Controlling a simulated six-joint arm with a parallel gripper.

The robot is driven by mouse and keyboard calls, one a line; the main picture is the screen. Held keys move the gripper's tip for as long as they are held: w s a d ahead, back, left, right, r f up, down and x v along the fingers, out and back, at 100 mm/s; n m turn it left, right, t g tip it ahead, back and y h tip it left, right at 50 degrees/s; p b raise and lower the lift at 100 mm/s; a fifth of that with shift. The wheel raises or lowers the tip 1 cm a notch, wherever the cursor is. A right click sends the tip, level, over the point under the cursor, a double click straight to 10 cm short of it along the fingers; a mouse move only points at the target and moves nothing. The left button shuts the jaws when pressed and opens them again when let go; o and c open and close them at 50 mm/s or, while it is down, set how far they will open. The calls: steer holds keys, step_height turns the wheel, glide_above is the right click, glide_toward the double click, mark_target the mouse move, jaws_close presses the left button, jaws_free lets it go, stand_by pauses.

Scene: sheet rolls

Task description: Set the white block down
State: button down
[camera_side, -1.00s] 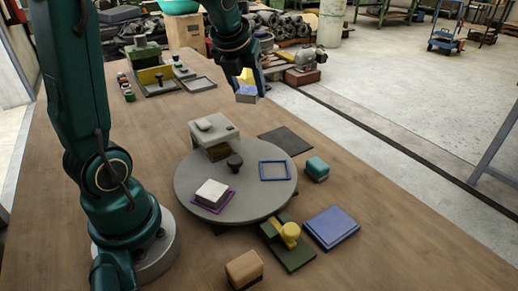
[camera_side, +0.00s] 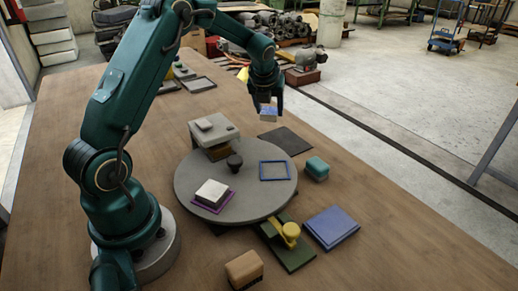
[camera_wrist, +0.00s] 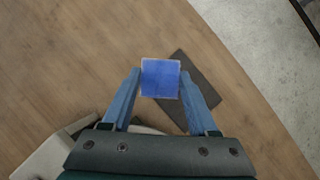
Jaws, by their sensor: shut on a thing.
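My gripper (camera_side: 267,108) is shut on a small white block (camera_side: 268,117) with a blue top, held in the air near the far right edge of the table. In the wrist view the block (camera_wrist: 160,78) sits between the two blue fingertips, its blue face toward the camera with a pale rim. A flat dark square mat (camera_side: 286,140) lies on the table below and nearer the side camera; in the wrist view it (camera_wrist: 205,80) is partly hidden by the block and a finger. Another white block (camera_side: 211,192) sits in a purple frame on the round grey disc.

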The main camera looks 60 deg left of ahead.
mark_target(279, 134)
steer(key=shift+w+d+f, duration=0.8)
steer(key=shift+w+d, duration=0.05)
steer(key=shift+w, duration=0.2)
steer(key=shift+f, duration=1.95)
steer(key=shift+f, duration=0.2)
steer(key=shift+c, duration=0.8)
jaws_free()
